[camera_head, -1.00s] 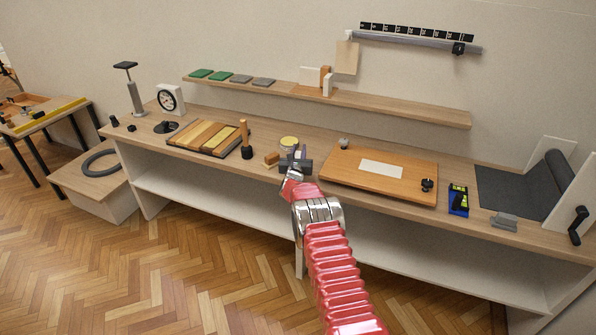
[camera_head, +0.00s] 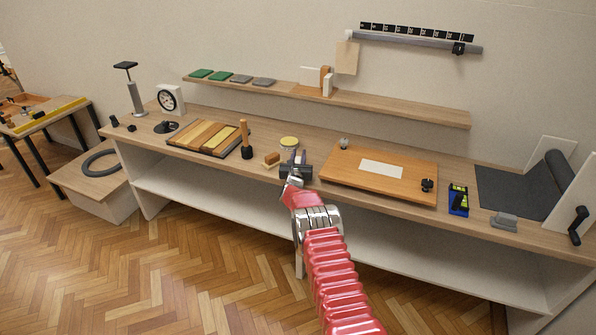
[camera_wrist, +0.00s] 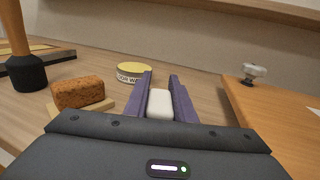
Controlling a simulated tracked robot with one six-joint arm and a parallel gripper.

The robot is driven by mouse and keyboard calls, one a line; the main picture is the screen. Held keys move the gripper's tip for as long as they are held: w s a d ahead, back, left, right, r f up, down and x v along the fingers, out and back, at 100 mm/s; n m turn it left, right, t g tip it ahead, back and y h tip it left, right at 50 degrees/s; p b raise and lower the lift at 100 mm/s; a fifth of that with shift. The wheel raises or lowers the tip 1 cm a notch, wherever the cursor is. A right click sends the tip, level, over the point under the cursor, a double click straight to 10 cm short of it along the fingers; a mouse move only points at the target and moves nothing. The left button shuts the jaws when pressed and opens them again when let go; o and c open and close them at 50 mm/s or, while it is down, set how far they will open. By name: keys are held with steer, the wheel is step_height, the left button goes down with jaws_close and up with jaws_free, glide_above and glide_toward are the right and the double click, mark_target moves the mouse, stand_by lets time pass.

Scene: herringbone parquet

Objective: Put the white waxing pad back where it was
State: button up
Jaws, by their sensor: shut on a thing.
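The white waxing pad (camera_wrist: 160,104) shows between the two purple fingers of my gripper (camera_wrist: 160,95) in the wrist view. My gripper is shut on it. The brown block (camera_wrist: 78,93) sits on a small pale wooden piece left of my fingers. A round tin with a yellow lid (camera_wrist: 134,73) stands beyond them, slightly left. The pad's underside is hidden.
An upright wooden-handled tool (camera_head: 246,140) stands left of the brown block. The orange board (camera_head: 335,178) with a pale sheet lies to the right and carries knobs. A wall shelf (camera_head: 400,108) runs behind the bench. Bare bench top shows around the tin.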

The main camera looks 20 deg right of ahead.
steer(key=shift+f, duration=0.35)
stand_by(0.5)
steer(key=o, duration=1.1)
steer(key=shift+o, duration=0.4)
steer(key=shift+o, duration=1.3)
step_height(320, 180, up, 10)
steer(key=shift+s+a+f, duration=0.1)
steer(key=shift+s, duration=0.05)
steer(key=v, duration=1.3)
steer(key=shift+s, duration=0.15)
stand_by(0.9)
